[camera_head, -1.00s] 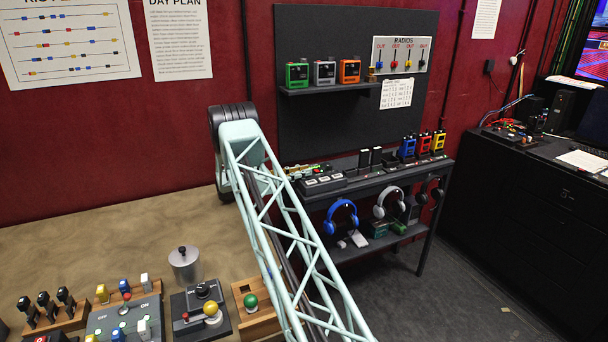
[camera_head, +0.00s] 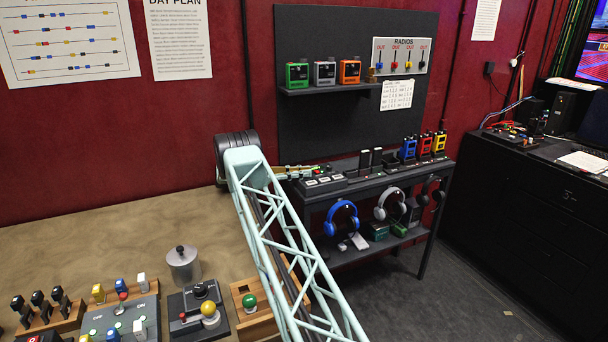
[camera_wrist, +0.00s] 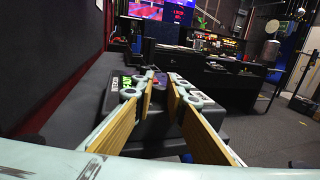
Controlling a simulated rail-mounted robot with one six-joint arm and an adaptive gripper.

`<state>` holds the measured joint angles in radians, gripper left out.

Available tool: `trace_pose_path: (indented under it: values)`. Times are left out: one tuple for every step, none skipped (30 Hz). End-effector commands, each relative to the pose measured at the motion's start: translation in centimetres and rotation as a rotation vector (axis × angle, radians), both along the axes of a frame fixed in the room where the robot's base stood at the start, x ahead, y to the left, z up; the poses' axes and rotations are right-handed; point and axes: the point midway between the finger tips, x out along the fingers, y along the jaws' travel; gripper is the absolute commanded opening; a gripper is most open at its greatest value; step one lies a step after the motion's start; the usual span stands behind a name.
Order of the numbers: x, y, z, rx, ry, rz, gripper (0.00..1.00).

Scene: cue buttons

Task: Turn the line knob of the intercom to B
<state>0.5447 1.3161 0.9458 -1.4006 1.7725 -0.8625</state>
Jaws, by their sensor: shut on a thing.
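The intercom is a black box, low in the wrist view (camera_wrist: 152,122), with small labels on its top. In the head view a black unit with pale keys (camera_head: 322,184) lies at the left end of the dark shelf table. My gripper (camera_wrist: 163,84) reaches over the box, its two yellow-padded fingers converging at the tips. In the head view my gripper (camera_head: 308,170) is small, at the table's left end. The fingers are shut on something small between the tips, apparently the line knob. The knob's pointer and the letter B cannot be read.
The dark shelf table carries several radios (camera_head: 424,146) to the right. Blue headphones (camera_head: 341,217) hang below. A small shelf (camera_head: 325,89) with three boxes is above. A wooden workbench (camera_head: 100,243) with switch panels and a metal canister (camera_head: 183,264) is at left.

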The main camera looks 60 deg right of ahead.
Motion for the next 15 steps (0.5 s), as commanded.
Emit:
trace_pose_path:
  values:
    - [-0.01, 0.02, -0.09, 0.000, 0.000, -0.002, 0.02]
    - [-0.01, 0.02, -0.09, 0.001, 0.001, -0.003, 0.02]
    - [-0.01, 0.03, -0.08, 0.001, 0.001, -0.004, 0.02]
    - [-0.01, 0.03, -0.08, 0.001, 0.001, -0.004, 0.02]
    - [-0.01, 0.03, -0.08, 0.001, 0.001, -0.004, 0.02]
    - [-0.01, 0.03, -0.07, 0.001, 0.001, -0.004, 0.02]
    - [-0.02, 0.02, -0.07, 0.001, 0.001, -0.004, 0.02]
    - [-0.02, 0.02, -0.06, 0.001, 0.001, -0.004, 0.02]
    - [-0.02, 0.02, -0.07, 0.001, 0.001, -0.004, 0.02]
    - [-0.02, 0.02, -0.06, 0.001, 0.001, -0.004, 0.02]
    - [-0.02, 0.02, -0.06, 0.001, 0.001, -0.004, 0.02]
    - [-0.02, 0.02, -0.06, 0.001, 0.001, -0.004, 0.02]
    - [-0.02, 0.02, -0.06, 0.001, 0.001, -0.004, 0.14]
    - [-0.02, 0.02, -0.06, 0.001, 0.001, -0.004, 0.17]
    - [-0.01, 0.01, -0.05, 0.001, 0.001, -0.004, 0.20]
